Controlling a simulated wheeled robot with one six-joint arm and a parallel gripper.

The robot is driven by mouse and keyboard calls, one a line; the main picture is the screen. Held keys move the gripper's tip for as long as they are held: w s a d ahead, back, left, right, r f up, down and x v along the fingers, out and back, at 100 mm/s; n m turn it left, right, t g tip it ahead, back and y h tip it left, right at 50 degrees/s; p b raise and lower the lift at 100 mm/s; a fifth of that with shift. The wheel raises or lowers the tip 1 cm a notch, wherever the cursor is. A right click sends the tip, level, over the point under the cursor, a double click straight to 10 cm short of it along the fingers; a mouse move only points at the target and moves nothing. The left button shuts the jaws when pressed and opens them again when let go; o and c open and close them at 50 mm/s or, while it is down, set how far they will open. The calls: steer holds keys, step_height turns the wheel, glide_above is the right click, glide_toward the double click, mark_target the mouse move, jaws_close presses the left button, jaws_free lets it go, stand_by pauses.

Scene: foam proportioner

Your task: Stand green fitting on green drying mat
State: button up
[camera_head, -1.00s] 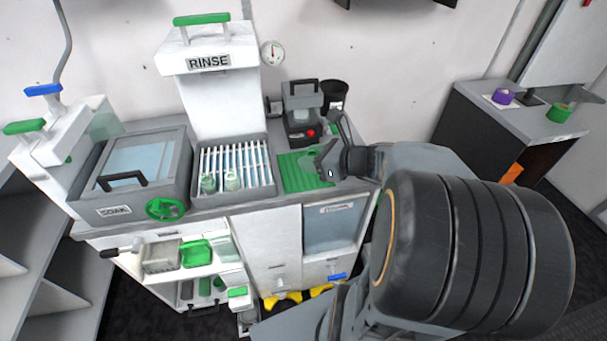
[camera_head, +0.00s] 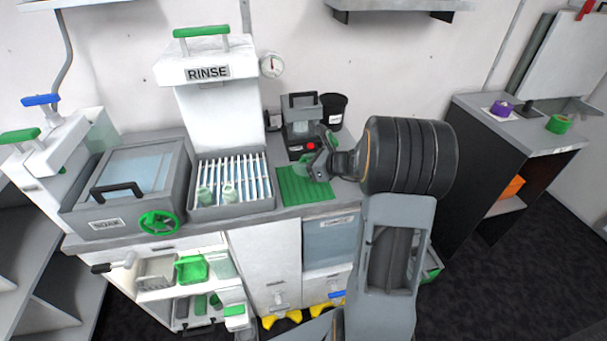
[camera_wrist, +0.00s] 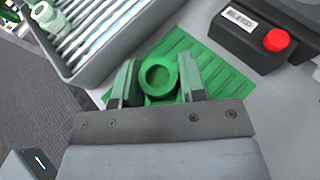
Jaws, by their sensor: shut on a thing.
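The green drying mat (camera_head: 304,186) lies on the counter to the right of the rinse rack. It also shows in the wrist view (camera_wrist: 219,71). My gripper (camera_wrist: 160,82) is shut on the green fitting (camera_wrist: 158,76), a ring-topped piece with its round opening facing the wrist camera. In the wrist view the fitting appears over the mat. In the head view my gripper (camera_head: 312,167) is at the mat's back right, partly covering it. The fitting's lower end is hidden, so I cannot tell whether it touches the mat.
The rinse rack (camera_head: 265,200) holds two pale green fittings (camera_head: 229,191). A dark device with a red button (camera_head: 310,146) stands behind the mat, close to my gripper. A black cup (camera_head: 333,112) stands beyond it. The mat's front part is clear.

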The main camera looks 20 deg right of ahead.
mark_target(304, 182)
steer(key=shift+w+f, duration=0.4)
steer(key=shift+f, duration=0.1)
steer(key=shift+d+f, duration=0.1)
steer(key=shift+f, duration=1.4)
steer(key=shift+f, duration=0.1)
steer(key=shift+f+b, duration=0.15)
steer(key=shift+b, duration=0.2)
steer(key=o, duration=1)
steer(key=shift+o, duration=0.2)
